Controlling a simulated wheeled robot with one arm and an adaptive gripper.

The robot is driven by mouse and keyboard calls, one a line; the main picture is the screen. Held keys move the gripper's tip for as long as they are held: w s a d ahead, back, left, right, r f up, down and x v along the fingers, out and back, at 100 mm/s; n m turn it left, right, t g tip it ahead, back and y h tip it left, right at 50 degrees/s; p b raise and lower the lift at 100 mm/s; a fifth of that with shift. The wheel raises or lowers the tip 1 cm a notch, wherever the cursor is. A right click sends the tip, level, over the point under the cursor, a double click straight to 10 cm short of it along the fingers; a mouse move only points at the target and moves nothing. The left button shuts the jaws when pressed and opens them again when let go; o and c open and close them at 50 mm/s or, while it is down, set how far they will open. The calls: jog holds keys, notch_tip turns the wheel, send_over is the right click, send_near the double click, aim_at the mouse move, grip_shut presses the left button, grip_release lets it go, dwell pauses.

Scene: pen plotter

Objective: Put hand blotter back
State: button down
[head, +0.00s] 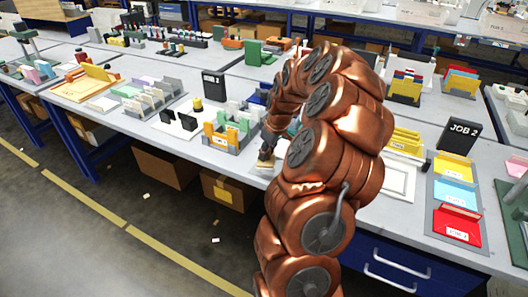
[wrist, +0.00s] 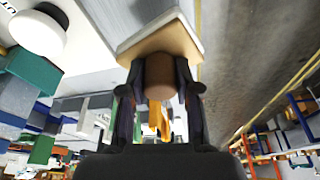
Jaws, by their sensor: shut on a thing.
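The hand blotter (wrist: 160,45) has a tan wooden base, a pale underside or pad and a round brown knob. My gripper (wrist: 160,88) is shut on the knob, one dark finger on each side. In the head view my gripper (head: 265,156) is near the front edge of the long grey table, with the blotter (head: 263,170) low beneath it. My arm hides part of the area around it. I cannot tell whether the blotter touches the table.
An organizer with orange, white and green pieces (head: 232,131) stands just left of my gripper. A black stand sign (head: 214,85) is behind it. To the right are a white framed tray (head: 401,180) and the JOB 2 sign (head: 459,137) with coloured folders.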

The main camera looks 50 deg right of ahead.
jog(key=shift+w+d+f+p, duration=0.2)
jog(key=shift+w+d, duration=0.25)
jog(key=shift+w, duration=0.35)
jog(key=shift+w+d+f+p, duration=0.15)
jog(key=shift+w+d, duration=0.3)
jog(key=shift+w, duration=0.3)
jog(key=shift+f+p, duration=0.7)
jog(key=shift+f, duration=0.9)
jog(key=shift+f, duration=0.1)
jog(key=shift+f, duration=0.1)
jog(key=c, duration=0.8)
grip_release()
jog(key=b+v, duration=0.3)
jog(key=v, duration=0.9)
jog(key=shift+r, duration=0.25)
